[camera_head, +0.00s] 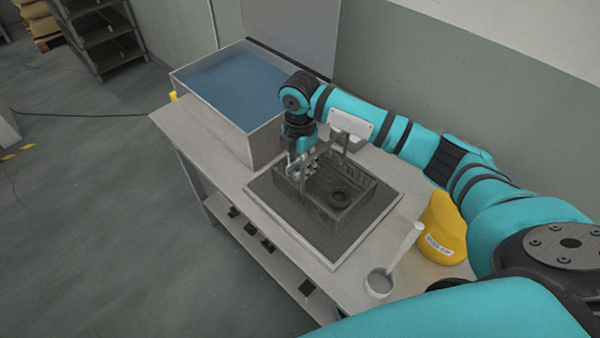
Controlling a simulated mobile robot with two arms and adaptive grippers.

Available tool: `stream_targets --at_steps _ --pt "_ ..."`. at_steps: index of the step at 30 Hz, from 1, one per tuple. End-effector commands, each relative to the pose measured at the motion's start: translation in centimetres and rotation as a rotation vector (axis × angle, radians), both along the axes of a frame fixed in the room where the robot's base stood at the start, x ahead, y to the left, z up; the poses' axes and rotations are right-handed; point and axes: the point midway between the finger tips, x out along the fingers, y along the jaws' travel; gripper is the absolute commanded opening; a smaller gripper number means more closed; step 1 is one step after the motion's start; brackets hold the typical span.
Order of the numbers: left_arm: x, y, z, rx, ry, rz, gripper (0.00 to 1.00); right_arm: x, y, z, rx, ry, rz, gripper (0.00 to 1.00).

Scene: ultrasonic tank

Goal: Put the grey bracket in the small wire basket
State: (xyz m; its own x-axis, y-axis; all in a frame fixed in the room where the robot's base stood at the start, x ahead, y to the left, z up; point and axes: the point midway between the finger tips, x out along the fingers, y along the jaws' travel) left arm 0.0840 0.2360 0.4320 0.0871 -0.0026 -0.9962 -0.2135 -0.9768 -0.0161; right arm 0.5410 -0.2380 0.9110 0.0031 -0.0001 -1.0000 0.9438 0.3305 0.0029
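A small dark wire basket (358,212) stands on a mesh drain tray (328,266) on the bench. A black ring-shaped part (340,198) lies inside it. My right arm reaches in from the right, and its gripper (298,166) points down at the basket's far left end. Small grey metal shapes (311,170) show beside the gripper there. I cannot tell whether one of them is the grey bracket, a basket part or the fingers. The fingertips are too small and covered to tell open from shut. My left gripper is out of view.
An open tank (230,85) of blue liquid stands on the bench (178,128) behind the tray. A pale cup with a long handle (379,283) is near the front right, beside a yellow container (444,232). Several small black things (267,244) lie on the lower shelf.

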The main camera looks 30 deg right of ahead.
Motion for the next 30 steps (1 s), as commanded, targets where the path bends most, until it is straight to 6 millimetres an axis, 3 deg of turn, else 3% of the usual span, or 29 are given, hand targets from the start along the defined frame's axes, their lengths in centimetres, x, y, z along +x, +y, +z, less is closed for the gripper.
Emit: stream_targets --at_steps 9,20,21,23,30 --pt "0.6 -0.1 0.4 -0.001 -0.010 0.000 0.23 -0.1 0.0 -4.2 -0.001 0.003 -0.001 0.05" --pt "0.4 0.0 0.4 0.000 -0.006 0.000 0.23 -0.1 0.0 -4.6 0.000 0.001 0.000 0.05" --pt "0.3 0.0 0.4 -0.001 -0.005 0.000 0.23 -0.1 0.0 -4.6 0.000 0.001 0.000 0.41" --pt "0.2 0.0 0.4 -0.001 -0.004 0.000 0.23 -0.1 0.0 -4.6 0.000 0.001 0.000 0.49" --pt "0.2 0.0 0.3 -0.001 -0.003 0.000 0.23 -0.1 0.0 -4.6 0.000 0.001 0.000 0.49"
